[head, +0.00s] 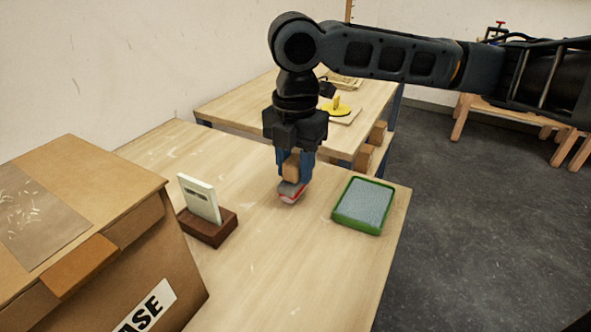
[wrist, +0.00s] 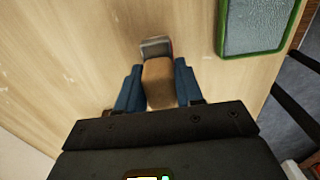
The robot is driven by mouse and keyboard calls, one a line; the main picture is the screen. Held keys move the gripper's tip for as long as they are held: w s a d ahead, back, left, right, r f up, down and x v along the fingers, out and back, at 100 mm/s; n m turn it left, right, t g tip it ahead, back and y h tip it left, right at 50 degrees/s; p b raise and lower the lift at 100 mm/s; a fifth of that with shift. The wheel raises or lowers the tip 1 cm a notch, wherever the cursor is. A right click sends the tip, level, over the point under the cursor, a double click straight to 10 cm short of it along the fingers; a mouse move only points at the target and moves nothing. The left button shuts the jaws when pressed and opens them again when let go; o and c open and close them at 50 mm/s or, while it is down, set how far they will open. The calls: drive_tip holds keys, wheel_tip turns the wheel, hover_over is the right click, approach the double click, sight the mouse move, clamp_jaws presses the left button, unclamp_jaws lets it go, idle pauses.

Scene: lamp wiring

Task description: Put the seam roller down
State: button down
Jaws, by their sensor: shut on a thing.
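The seam roller (head: 291,165) has a tan wooden handle and a grey and red head at its lower end. My gripper (head: 294,160) is shut on the handle, and its blue fingers lie on both sides of it. The roller hangs upright with its head low over the wooden table (head: 262,262); I cannot tell whether the head touches the top. In the wrist view the handle (wrist: 159,82) sits between the blue fingers (wrist: 158,88), and the grey head shows beyond it.
A green-rimmed tray with a grey-blue inside (head: 362,205) lies right of the roller, near the table's right edge. A wooden stand with a white card (head: 207,228) is to the left. A large cardboard box (head: 150,262) fills the near left. Table around the roller is bare.

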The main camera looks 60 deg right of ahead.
drive_tip(key=shift+f, duration=0.55)
drive_tip(key=shift+f, duration=0.15)
drive_tip(key=c, duration=0.7)
unclamp_jaws()
wheel_tip(320, 180, up, 12)
drive_tip(key=shift+r+p, duration=0.15)
drive_tip(key=shift+p, duration=0.5)
